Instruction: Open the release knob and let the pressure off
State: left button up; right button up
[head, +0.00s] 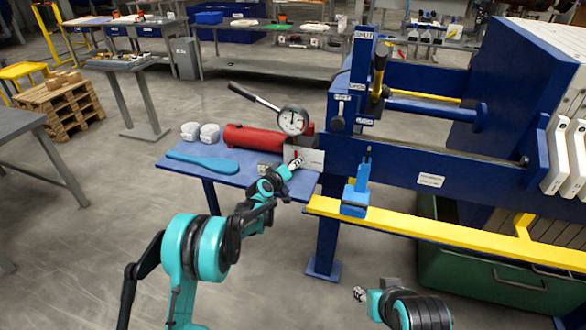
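A red cylindrical pump (252,138) lies on the blue side table (225,176), with a raised black lever handle (255,97) and a round white dial gauge (292,121) above its right end. My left gripper (295,162) is at the pump's right end, just below the gauge, in front of a light plate (312,158). A small red part (296,153) shows right by its fingertips. I cannot tell whether it is the release knob, or whether the fingers touch it. The finger gap is too small to read. My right gripper (360,294) hangs low over the floor, away from the pump; its opening is unclear.
Two white cups (209,133) and a blue flat tool (203,162) lie left on the side table. The blue press frame (425,160) with a yellow rail (440,234) stands right. A green bin (470,270) is under it.

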pick_arm(q)
jog(key=shift+w+d, duration=0.1)
jog(key=c, duration=0.9)
